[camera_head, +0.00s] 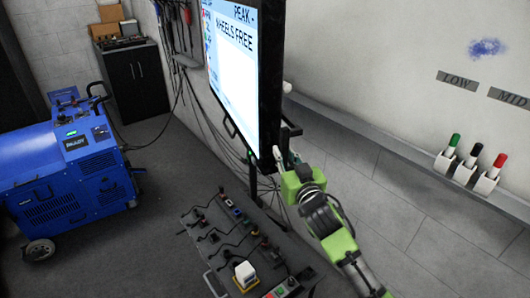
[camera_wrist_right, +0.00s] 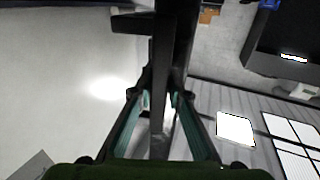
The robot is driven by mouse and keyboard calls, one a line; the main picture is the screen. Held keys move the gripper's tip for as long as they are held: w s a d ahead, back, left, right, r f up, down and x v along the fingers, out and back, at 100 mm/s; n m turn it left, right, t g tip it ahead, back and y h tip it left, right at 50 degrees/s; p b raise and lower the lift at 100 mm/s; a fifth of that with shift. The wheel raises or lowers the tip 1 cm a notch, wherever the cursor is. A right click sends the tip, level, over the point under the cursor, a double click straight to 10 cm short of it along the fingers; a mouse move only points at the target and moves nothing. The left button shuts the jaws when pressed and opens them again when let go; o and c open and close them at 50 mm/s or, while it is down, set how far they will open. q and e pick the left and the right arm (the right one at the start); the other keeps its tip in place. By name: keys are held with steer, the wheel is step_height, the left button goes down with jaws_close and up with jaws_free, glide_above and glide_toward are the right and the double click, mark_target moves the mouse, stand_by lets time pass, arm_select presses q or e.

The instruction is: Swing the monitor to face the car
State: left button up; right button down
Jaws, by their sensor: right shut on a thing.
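The monitor (camera_head: 237,62) is a large flat screen in a black frame, seen steeply from the side in the head view. Its lit face, reading "WHEELS FREE", points to the left. My right gripper (camera_head: 283,160) is at the lower right corner of the frame. In the right wrist view, its two fingers (camera_wrist_right: 160,98) are closed around a dark bar (camera_wrist_right: 174,50) that appears to belong to the monitor. The exact contact is partly hidden. I cannot identify the car in either view. My left gripper is not in view.
A blue wheeled machine (camera_head: 62,165) stands at left, near a black cabinet (camera_head: 137,80). A control panel (camera_head: 240,245) with cables and switches is below the monitor. Green, black and red markers (camera_head: 476,155) sit in holders on the right ledge. Grey floor is clear between machine and panel.

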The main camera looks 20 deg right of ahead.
steer(key=d, duration=1.2)
steer(key=shift+w+d+p, duration=0.25)
steer(key=shift+w+p, duration=0.05)
steer(key=shift+w, duration=0.15)
steer(key=c, duration=2)
jaws_free()
steer(key=shift+o, duration=0.2)
steer(key=s, duration=1.2)
steer(key=shift+a, duration=0.2)
steer(key=shift+f, duration=0.1)
